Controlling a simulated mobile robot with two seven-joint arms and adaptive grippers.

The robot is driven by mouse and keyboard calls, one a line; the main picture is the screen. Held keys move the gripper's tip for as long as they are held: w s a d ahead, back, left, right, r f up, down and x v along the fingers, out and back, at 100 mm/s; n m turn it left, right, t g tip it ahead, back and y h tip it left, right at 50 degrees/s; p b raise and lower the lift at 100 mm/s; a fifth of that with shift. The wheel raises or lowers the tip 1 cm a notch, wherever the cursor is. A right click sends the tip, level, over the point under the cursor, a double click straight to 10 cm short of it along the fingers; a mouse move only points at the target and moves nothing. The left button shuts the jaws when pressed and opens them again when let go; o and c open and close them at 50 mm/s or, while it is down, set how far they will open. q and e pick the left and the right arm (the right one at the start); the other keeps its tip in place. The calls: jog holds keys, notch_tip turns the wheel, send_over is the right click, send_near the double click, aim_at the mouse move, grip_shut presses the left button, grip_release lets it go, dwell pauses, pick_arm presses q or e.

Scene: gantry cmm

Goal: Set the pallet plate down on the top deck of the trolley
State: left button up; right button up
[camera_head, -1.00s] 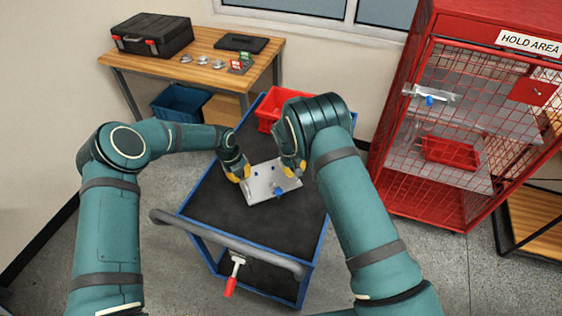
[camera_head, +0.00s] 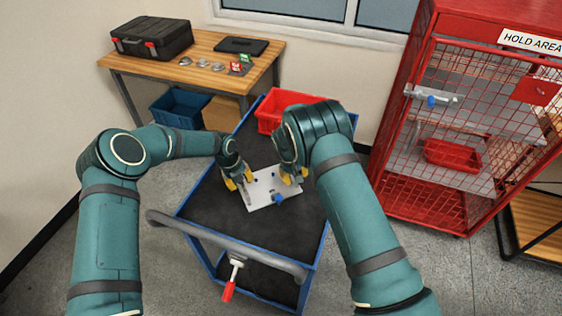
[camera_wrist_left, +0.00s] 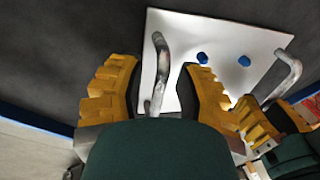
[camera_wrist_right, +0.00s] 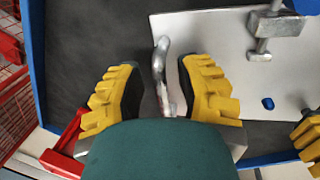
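The white pallet plate (camera_head: 268,194) lies flat on the dark top deck (camera_head: 222,208) of the blue trolley, with blue knobs and a metal clamp on it. My left gripper (camera_head: 238,182) is open at the plate's left handle. In the left wrist view, that bar handle (camera_wrist_left: 159,72) stands between the spread yellow fingers, with gaps at both sides. My right gripper (camera_head: 292,177) is open at the other end. In the right wrist view, the right handle (camera_wrist_right: 160,72) stands between its parted fingers. The right forearm hides part of the deck in the head view.
A red bin (camera_head: 277,108) sits at the deck's far end. The trolley's push bar (camera_head: 226,240) is at the near end. A red mesh cage (camera_head: 452,150) stands at right. A wooden bench (camera_head: 205,72) with a black case (camera_head: 152,36) is behind left. The near deck is clear.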

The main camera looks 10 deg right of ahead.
pick_arm(q)
jog(key=shift+r, duration=0.15)
pick_arm(e)
jog(key=shift+r, duration=0.1)
pick_arm(q)
notch_tip(320, 180, up, 12)
jog(key=a, duration=0.2)
jog(key=shift+s+f, duration=0.25)
jog(key=shift+s, duration=0.15)
pick_arm(e)
notch_tip(320, 180, up, 12)
jog(key=a, duration=0.2)
jog(key=shift+s+a, duration=0.15)
jog(key=shift+s, duration=0.2)
pick_arm(q)
jog(key=shift+a, duration=0.15)
pick_arm(e)
jog(key=shift+f, duration=0.2)
